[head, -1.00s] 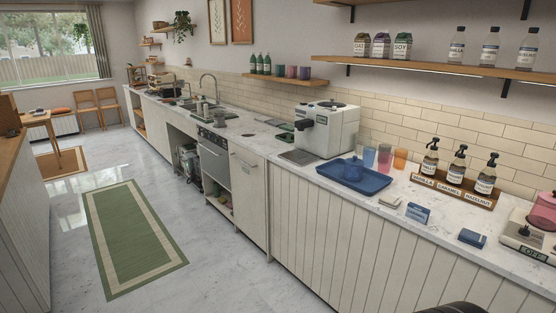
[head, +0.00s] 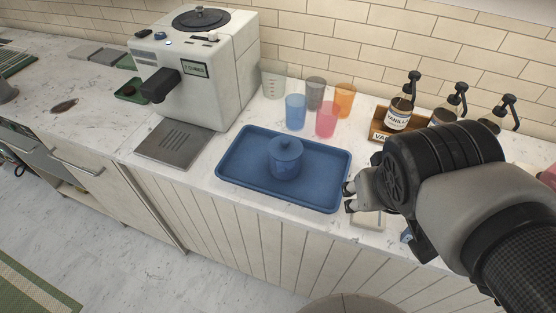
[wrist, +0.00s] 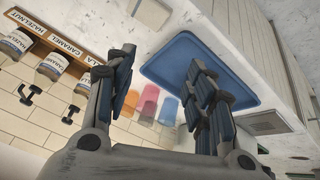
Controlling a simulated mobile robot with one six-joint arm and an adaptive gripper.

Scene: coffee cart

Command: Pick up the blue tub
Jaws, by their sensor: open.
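The blue tub (head: 286,163), with a knobbed lid, stands upright on a blue tray (head: 242,181) on the counter. My gripper (head: 349,197) is open and empty, at the tray's right edge in the head view and apart from the tub. In the wrist view the two fingers of my gripper (wrist: 160,68) are spread, and the tray (wrist: 178,53) lies beyond them. I cannot make out the tub there; the right finger covers part of the tray.
Several coloured cups, including a blue cup (head: 295,112) and a pink cup (head: 327,119), stand behind the tray. The coffee machine (head: 200,75) stands to the left. A syrup bottle (head: 398,115) and other pump bottles sit in a wooden rack behind my arm.

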